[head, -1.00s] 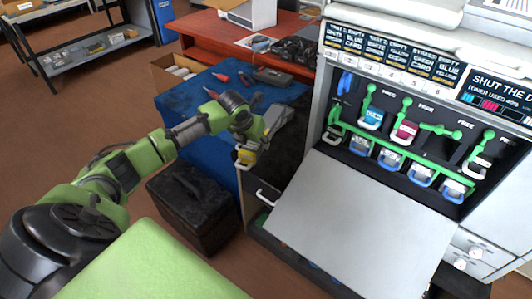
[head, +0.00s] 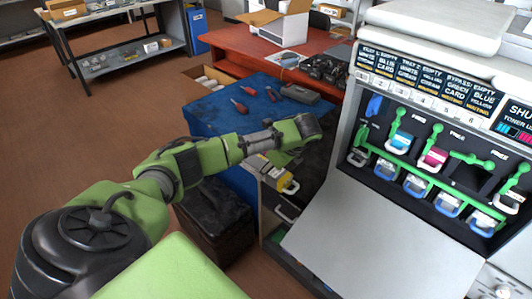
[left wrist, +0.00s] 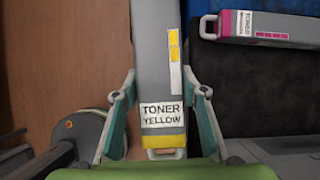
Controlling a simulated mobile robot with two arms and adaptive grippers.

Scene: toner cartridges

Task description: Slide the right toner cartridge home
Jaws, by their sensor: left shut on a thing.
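My left gripper (left wrist: 160,105) is shut on the yellow toner cartridge (left wrist: 158,60), a long grey body with a yellow end, a pale handle and a "TONER YELLOW" label. In the head view, the yellow end (head: 275,178) shows below my left gripper (head: 285,160), left of the printer; the arm hides much of the rest. The open printer (head: 400,215) has a row of bays with green levers. A cyan cartridge (head: 401,140) and a magenta one (head: 432,157) sit in the upper row. A dark gap (head: 468,178) lies right of the magenta one. My right gripper is not in view.
The printer's lowered grey door (head: 385,245) slopes out in front of the bays. A magenta toner cartridge (left wrist: 265,28) lies on a dark surface in the left wrist view. A blue-covered table (head: 225,115) with tools and a black case (head: 212,222) stand left of the printer.

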